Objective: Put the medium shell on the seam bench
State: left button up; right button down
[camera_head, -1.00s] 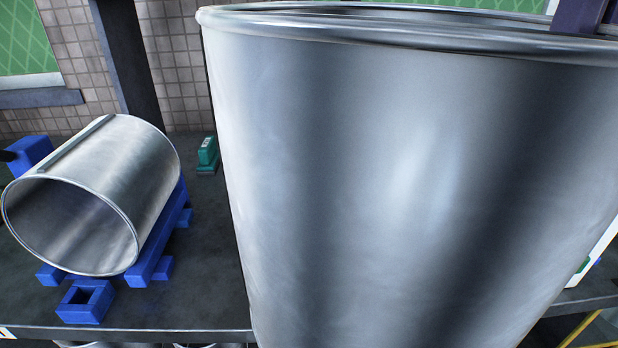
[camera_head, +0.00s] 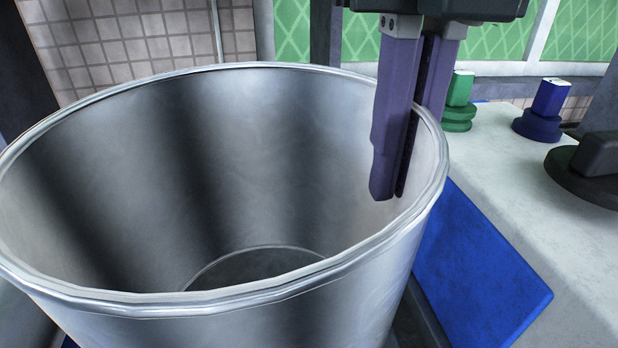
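A large open-topped metal shell (camera_head: 200,150), most likely the medium shell, fills the left and middle of the head view, upright with its rim tilted toward me. My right gripper (camera_head: 395,190) comes down from above at the shell's right rim. One purple finger is inside the shell and the other is outside, with the wall pinched between them. The shell's base is out of view, so I cannot tell whether it rests on anything. A pale bench top (camera_head: 500,175), possibly the seam bench, is on the right. My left gripper is not in view.
A blue slab (camera_head: 480,275) lies right of the shell, along the pale bench. On that bench stand a green stacked piece (camera_head: 458,105), a blue block on a round base (camera_head: 540,112) and a dark round fixture (camera_head: 592,165). The bench top between them is bare.

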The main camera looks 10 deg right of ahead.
notch_tip(320, 180, down, 9)
jog(key=shift+f, duration=0.15)
jog(key=shift+f+p, duration=0.3)
jog(key=shift+f, duration=2.15)
jog(key=c, duration=1)
grip_release()
jog(key=shift+c, duration=0.2)
